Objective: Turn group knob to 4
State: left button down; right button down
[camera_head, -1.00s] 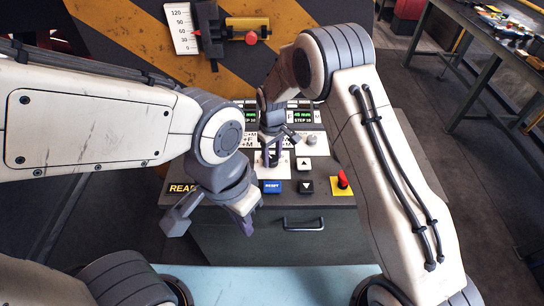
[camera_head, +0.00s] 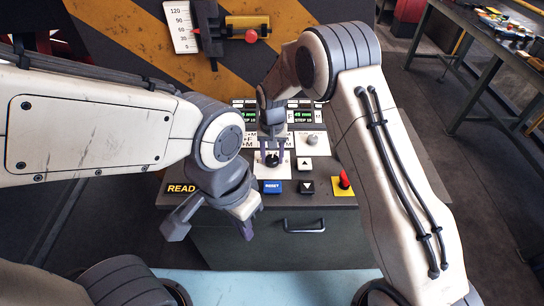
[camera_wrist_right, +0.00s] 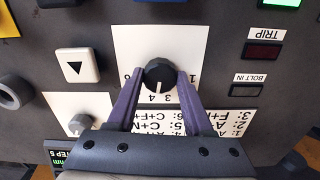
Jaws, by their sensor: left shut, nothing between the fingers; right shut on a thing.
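The black group knob (camera_head: 272,159) sits on a white plate on the sloping console. In the right wrist view the knob (camera_wrist_right: 159,73) has a white pointer mark aimed down, near the printed 3 and 4; I cannot tell exactly which it meets. My right gripper (camera_head: 272,148) is shut on the knob, and its purple fingers (camera_wrist_right: 159,88) lie along both sides of it. A printed list of numbered letter codes (camera_wrist_right: 150,122) is partly hidden behind the gripper. My left gripper (camera_head: 247,230) is shut and empty, low in front of the console's left part.
The console also has a blue RESET button (camera_head: 272,187), a white arrow button (camera_head: 303,164), a black arrow button (camera_head: 306,187), a small grey knob (camera_head: 312,140) and a red knob on yellow (camera_head: 345,181). A drawer handle (camera_head: 304,226) is below. A gauge (camera_head: 183,28) stands behind.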

aim_at(272, 158)
jog(key=shift+m, duration=0.6)
jog(key=shift+c, duration=1.5)
grip_release()
notch_tip(272, 158, up, 10)
jog(key=b, duration=0.2)
jog(key=shift+r, duration=0.25)
